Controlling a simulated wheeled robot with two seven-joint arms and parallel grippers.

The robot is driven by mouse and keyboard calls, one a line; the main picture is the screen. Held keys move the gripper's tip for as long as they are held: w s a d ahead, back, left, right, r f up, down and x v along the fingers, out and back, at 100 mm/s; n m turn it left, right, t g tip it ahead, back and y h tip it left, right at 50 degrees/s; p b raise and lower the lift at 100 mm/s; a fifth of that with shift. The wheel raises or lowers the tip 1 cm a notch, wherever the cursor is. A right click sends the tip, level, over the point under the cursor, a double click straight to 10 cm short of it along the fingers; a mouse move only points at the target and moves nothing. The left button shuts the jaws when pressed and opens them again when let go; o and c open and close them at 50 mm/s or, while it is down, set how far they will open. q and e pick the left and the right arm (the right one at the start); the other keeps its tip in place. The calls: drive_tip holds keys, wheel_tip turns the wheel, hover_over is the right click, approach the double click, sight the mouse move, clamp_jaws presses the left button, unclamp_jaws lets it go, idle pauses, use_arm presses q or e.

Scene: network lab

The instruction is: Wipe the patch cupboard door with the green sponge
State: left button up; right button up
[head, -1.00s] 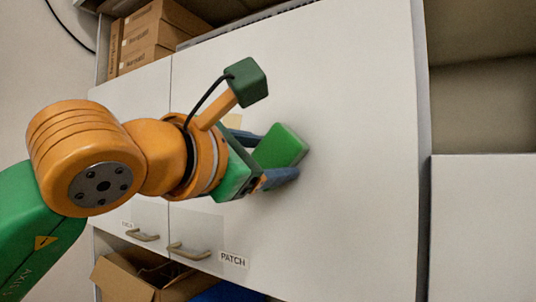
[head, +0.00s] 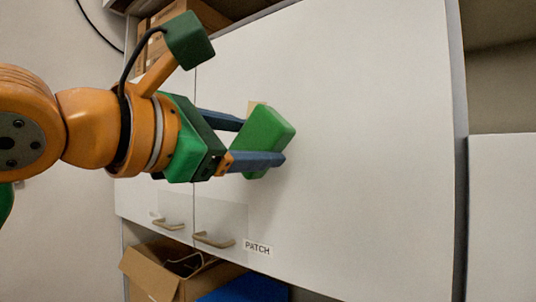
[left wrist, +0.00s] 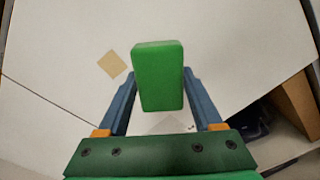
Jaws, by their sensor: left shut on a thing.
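The patch cupboard door (head: 350,140) is a large white panel with a PATCH label (head: 257,248) and a handle (head: 214,240) at its lower left; it looks shut. My left gripper (head: 264,143) is shut on the green sponge (head: 270,127), in front of the door's left part. In the left wrist view the sponge (left wrist: 158,75) sits between the two blue fingers. I cannot tell for sure whether the sponge touches the door. A tan mark (left wrist: 115,65) shows on the door beside the sponge; the sponge partly hides it in the head view. My right gripper is out of view.
Another white door (head: 150,197) with its own handle (head: 167,224) is at the left. Below stand an open cardboard box (head: 153,271) and a blue thing (head: 246,290). Boxes (head: 215,17) stand on the shelf above. The door's middle and right are clear.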

use_arm(q)
drive_tip(key=shift+s+a, duration=0.25)
drive_tip(key=shift+s, duration=0.05)
drive_tip(key=shift+s+a+f, duration=0.1)
drive_tip(key=shift+s+a, duration=0.1)
drive_tip(key=shift+s, duration=0.1)
drive_tip(key=shift+b+v, duration=0.45)
drive_tip(key=shift+v, duration=0.75)
drive_tip(key=shift+w+d, duration=0.1)
